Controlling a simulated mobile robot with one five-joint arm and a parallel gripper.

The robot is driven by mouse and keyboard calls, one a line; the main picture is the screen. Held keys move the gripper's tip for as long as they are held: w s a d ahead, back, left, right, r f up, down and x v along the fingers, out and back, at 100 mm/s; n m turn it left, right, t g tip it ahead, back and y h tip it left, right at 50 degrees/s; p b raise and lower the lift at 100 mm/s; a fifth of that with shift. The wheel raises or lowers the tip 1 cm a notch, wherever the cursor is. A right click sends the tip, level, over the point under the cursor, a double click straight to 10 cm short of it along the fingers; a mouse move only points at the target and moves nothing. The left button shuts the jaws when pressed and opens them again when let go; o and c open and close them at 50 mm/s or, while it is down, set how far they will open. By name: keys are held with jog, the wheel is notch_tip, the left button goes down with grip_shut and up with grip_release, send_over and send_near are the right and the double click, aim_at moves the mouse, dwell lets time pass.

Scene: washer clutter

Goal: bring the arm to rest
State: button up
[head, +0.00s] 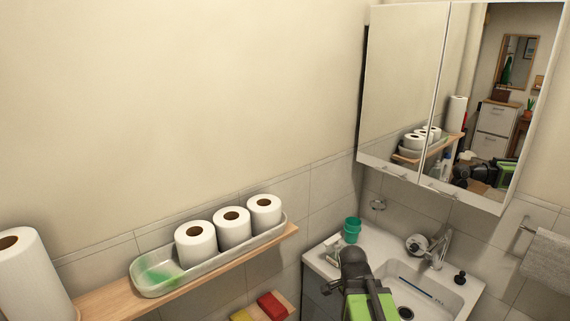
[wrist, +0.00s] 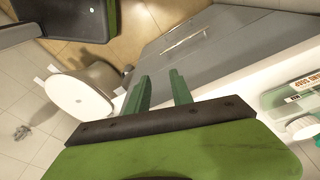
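My arm (head: 362,285), black and bright green, rises at the bottom of the head view, in front of the washbasin. The fingertips cannot be made out there. In the wrist view my gripper (wrist: 160,82) shows two green fingers standing apart with nothing between them. Beyond the fingers are a grey cabinet front and the tiled floor, at some distance.
A wooden shelf (head: 107,302) holds a clear tray (head: 157,284) with three toilet rolls (head: 231,226). A teal cup (head: 352,229) stands by the washbasin (head: 440,294), below a mirror cabinet (head: 404,75). A white round-topped fixture (wrist: 80,100) and a labelled bottle (wrist: 292,92) show in the wrist view.

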jog(key=a+n, duration=0.1)
jog(key=n, duration=0.3)
jog(key=a+n+y, duration=0.1)
jog(key=a+n, duration=0.1)
jog(key=n, duration=0.3)
jog(key=s+a+n+y, duration=0.1)
jog(key=a+n, duration=0.1)
jog(key=n, duration=0.2)
jog(key=shift+s+a+f+n, duration=0.15)
jog(key=shift+a+n, duration=0.1)
jog(key=shift+n, duration=0.15)
